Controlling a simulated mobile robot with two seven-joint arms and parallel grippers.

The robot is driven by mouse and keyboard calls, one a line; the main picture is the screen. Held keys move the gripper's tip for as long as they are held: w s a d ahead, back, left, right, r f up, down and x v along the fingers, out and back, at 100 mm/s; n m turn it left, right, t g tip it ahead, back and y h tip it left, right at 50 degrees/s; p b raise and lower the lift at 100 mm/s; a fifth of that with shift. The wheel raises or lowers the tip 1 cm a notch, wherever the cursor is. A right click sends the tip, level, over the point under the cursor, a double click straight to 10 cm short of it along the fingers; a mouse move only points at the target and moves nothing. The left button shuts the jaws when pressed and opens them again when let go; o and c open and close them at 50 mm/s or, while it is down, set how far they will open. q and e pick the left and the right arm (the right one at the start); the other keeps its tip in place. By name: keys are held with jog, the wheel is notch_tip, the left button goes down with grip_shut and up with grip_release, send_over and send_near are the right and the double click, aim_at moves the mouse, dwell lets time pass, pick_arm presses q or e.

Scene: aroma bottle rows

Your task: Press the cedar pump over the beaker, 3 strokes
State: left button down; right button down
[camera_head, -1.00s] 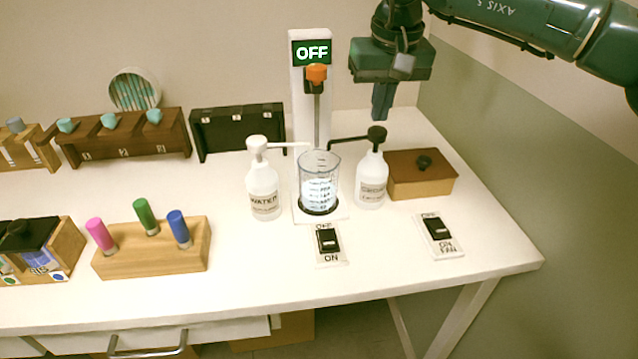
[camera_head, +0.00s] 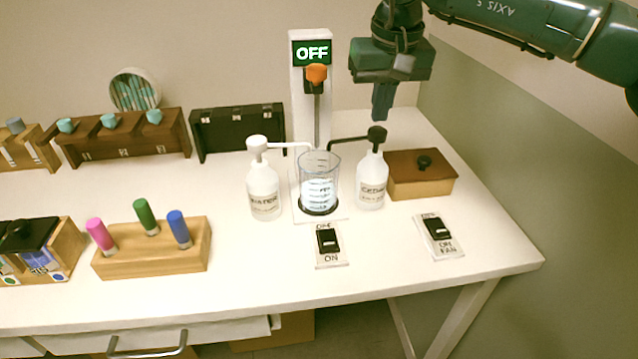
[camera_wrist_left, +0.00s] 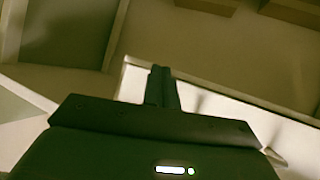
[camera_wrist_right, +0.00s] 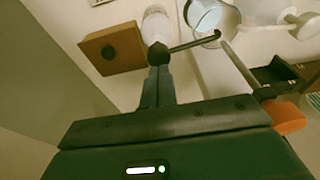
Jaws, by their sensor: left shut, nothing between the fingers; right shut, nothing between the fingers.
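The cedar pump bottle (camera_head: 371,182) is white with a black head (camera_head: 377,136), and its black spout reaches left over the clear, marked beaker (camera_head: 319,186). The beaker stands on a pale plate and looks whitish inside. My right gripper (camera_head: 381,112) is shut and empty, pointing down just above the cedar head. In the right wrist view, the fingertips (camera_wrist_right: 160,72) appear close to the round black head (camera_wrist_right: 157,53); contact cannot be told. My left gripper (camera_wrist_left: 160,72) is shut and empty in the left wrist view, outside the head view.
A white water pump bottle (camera_head: 263,190) stands left of the beaker, its spout also over it. A post with an OFF sign (camera_head: 312,53) and orange knob stands behind. A brown box (camera_head: 422,175) is right of the cedar bottle. Two switches (camera_head: 328,240) lie in front.

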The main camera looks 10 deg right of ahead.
aim_at(378, 129)
jog(key=shift+f, duration=0.25)
dwell(0.3)
jog(key=shift+f+b, duration=0.75)
jog(key=shift+f, duration=0.6)
jog(key=shift+r, duration=0.15)
jog(key=shift+r+p, duration=1.35)
jog(key=shift+f, duration=0.15)
